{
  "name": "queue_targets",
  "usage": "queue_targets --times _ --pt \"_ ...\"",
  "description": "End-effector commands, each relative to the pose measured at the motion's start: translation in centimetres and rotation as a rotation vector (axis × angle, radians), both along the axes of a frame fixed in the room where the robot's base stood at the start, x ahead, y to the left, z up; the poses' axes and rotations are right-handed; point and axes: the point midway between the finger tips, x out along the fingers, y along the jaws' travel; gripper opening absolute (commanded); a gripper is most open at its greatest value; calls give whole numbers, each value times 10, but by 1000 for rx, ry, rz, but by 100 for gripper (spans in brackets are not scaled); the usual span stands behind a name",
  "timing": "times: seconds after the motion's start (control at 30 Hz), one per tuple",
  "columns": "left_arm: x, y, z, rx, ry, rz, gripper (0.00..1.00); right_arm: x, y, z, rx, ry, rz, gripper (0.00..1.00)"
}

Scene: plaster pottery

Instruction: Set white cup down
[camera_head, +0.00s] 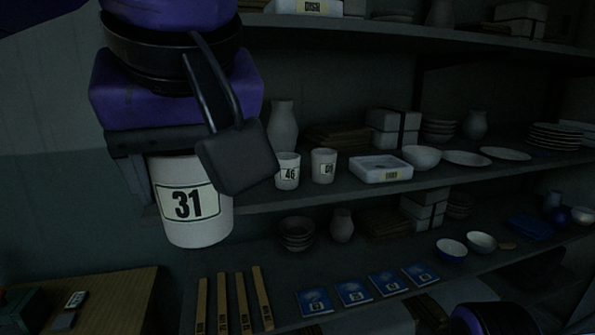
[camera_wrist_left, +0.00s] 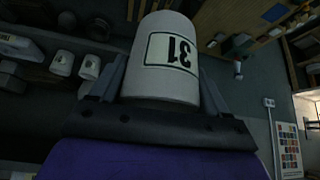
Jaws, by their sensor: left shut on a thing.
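The white cup marked 31 (camera_head: 192,222) hangs upright in my left gripper (camera_head: 190,165), in front of the left end of the shelves. The left gripper is shut on it, with a dark finger at each side. In the left wrist view the cup (camera_wrist_left: 166,72) sits between the two fingers (camera_wrist_left: 163,88), its number upside down. Two more white cups, one marked 46 (camera_head: 287,170) and another (camera_head: 323,165) with a less clear number, stand on the middle shelf to the right of the held cup. My right gripper's fingers are not visible.
The middle shelf (camera_head: 300,200) also holds a white labelled tray (camera_head: 381,169), a bowl (camera_head: 422,157), plates and a vase (camera_head: 283,125). Below, wooden sticks (camera_head: 241,303) and blue cards (camera_head: 353,291) lie on the lower shelf. A wooden table (camera_head: 112,300) is at lower left.

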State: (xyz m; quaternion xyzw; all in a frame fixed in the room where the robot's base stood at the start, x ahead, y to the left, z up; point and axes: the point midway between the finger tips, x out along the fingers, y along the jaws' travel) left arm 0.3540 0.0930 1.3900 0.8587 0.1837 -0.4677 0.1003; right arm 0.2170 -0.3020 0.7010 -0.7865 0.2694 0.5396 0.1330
Motion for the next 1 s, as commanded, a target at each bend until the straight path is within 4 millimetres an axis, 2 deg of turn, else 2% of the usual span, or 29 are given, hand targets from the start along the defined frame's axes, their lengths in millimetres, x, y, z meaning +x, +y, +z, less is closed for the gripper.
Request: queue_targets --times 0.13,0.27,0.37,0.47,0.57,0.67,0.73,0.8,0.9,1.0 --pt "31 5 1 -2 2 -55 40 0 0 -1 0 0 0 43" --pt "64 13 -10 -2 5 -114 40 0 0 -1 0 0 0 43" --pt "91 21 -27 -2 6 -165 40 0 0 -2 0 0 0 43" --pt "120 30 -53 -3 7 -224 40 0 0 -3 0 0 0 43" --pt "148 39 -94 -3 11 -294 40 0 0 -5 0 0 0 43" --pt "173 50 -153 -4 14 -372 40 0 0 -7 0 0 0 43" --pt "182 58 -200 -5 15 -420 40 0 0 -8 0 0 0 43" --pt "186 66 -248 -6 15 -457 40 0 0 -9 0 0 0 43" --pt "181 79 -309 -6 11 -474 40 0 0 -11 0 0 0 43" --pt "172 92 -355 -5 7 -455 40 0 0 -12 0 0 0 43"
